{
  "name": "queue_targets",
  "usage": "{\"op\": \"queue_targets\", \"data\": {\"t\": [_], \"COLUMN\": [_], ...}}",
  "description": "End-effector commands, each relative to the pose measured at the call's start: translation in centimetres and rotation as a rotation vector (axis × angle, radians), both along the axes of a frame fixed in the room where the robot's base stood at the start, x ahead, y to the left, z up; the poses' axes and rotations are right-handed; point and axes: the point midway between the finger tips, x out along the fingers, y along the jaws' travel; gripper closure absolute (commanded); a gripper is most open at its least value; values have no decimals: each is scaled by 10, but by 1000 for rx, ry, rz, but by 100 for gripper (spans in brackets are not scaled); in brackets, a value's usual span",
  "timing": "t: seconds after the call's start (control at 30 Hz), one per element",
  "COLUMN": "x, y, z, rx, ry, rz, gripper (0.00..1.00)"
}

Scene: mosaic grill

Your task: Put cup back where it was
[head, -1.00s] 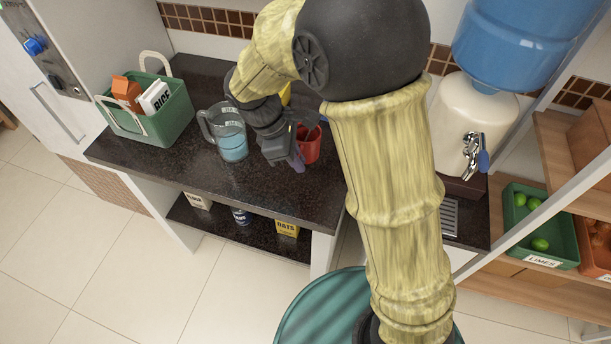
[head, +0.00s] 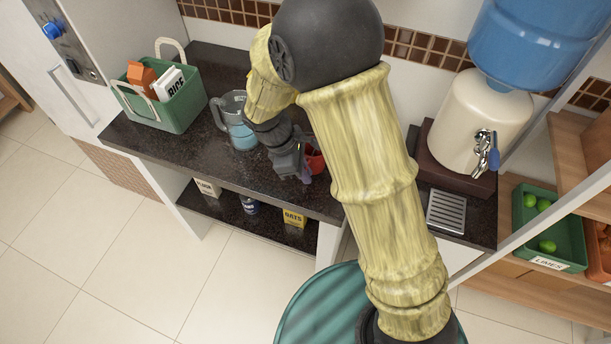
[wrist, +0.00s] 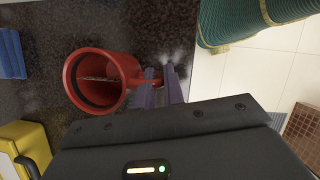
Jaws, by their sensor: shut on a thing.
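The red cup (head: 315,160) is at the dark counter, partly hidden behind my gripper (head: 302,172) in the head view. In the wrist view the red cup (wrist: 101,80) shows its open mouth and dark inside, left of the fingers. My gripper (wrist: 163,82) is shut on the cup's handle, which lies between the two purple fingers. I cannot tell whether the cup's base touches the counter.
A glass pitcher with blue contents (head: 240,130) stands left of my gripper, and a green basket (head: 165,112) farther left. A water dispenser (head: 480,120) stands right. A yellow object (wrist: 27,145) lies near the cup. The counter's front middle is clear.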

Motion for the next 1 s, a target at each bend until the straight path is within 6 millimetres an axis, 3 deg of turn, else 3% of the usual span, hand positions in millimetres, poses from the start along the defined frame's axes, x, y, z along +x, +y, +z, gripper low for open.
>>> {"op": "queue_targets", "data": {"t": [0.17,0.57,0.6,0.67,1.0], "x": [-1,-2,-2,-1,0], "y": [2,4,4,2,0], "z": [-23,-28,-27,-27,-26], "rx": [-1,0,0,0,0], "ry": [2,1,1,1,1], "rz": [5,12,9,6,0], "gripper": [100,100,82,70,68]}}
